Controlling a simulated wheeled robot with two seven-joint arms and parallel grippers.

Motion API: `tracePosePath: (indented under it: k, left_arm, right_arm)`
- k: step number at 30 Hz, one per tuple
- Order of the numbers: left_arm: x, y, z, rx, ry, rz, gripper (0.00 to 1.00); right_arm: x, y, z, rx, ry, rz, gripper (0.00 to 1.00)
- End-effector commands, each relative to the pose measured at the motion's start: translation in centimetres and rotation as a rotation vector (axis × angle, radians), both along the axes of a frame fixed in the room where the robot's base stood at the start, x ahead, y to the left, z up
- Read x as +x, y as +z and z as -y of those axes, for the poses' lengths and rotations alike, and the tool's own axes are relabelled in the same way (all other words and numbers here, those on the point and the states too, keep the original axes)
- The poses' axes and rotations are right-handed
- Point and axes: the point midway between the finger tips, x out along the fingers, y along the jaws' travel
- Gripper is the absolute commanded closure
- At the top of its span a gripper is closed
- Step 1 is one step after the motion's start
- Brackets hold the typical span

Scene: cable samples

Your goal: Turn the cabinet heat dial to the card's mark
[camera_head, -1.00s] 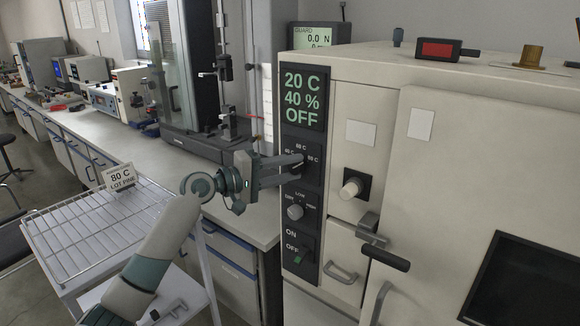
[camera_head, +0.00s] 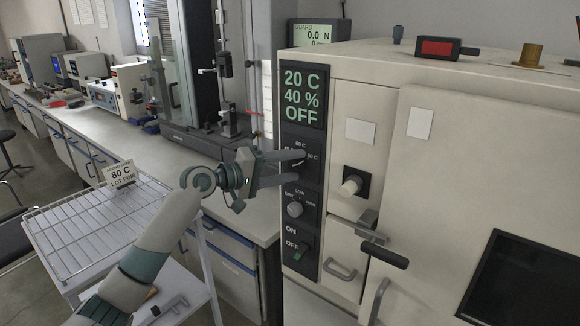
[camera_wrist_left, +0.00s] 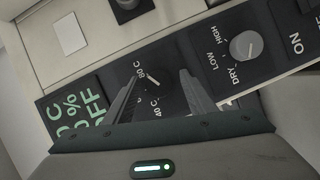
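The heat dial is a dark knob on the cabinet's black panel, and it shows in the left wrist view (camera_wrist_left: 154,84). Its pale pointer line seems to aim at the label that reads like 80 C; a 40 C label sits on its other side. My left gripper (camera_head: 300,166) has its fingers spread on either side of the dial, with a gap visible in the left wrist view (camera_wrist_left: 160,76). In the head view the fingers hide most of the dial. The card (camera_head: 121,174) reads 80 C and stands on the wire rack. My right gripper is out of view.
Below the heat dial are a grey LOW/HIGH dial (camera_head: 295,210) and a green-lit ON/OFF switch (camera_head: 301,252). The display (camera_head: 302,98) reads 20 C, 40 %, OFF. A knob (camera_head: 352,186) and door handle (camera_head: 385,255) stick out to the right. The wire rack (camera_head: 75,238) stands left.

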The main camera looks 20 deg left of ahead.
Motion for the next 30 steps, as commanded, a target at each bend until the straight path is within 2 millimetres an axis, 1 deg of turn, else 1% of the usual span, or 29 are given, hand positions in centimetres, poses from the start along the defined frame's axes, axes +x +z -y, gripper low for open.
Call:
tracePosePath:
  k: [8, 14, 18, 20, 30]
  left_arm:
    - [-0.1, 0.1, -0.2, -0.002, 0.002, 0.001, 0.50]
    - [-1.2, 0.1, -1.2, -0.002, 0.001, 0.002, 0.50]
    - [-2.7, 0.2, -2.6, 0.000, 0.003, 0.001, 0.50]
    - [-3.5, 0.3, -3.3, 0.000, 0.002, 0.001, 0.50]
    - [-8.7, 0.9, -7.8, 0.002, 0.002, 0.000, 0.50]
  right_arm:
    - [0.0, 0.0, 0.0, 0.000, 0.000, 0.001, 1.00]
    - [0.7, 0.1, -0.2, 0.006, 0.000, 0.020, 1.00]
    - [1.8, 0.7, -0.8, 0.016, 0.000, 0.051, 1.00]
    - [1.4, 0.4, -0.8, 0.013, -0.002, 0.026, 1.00]
    - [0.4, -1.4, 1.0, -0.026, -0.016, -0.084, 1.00]
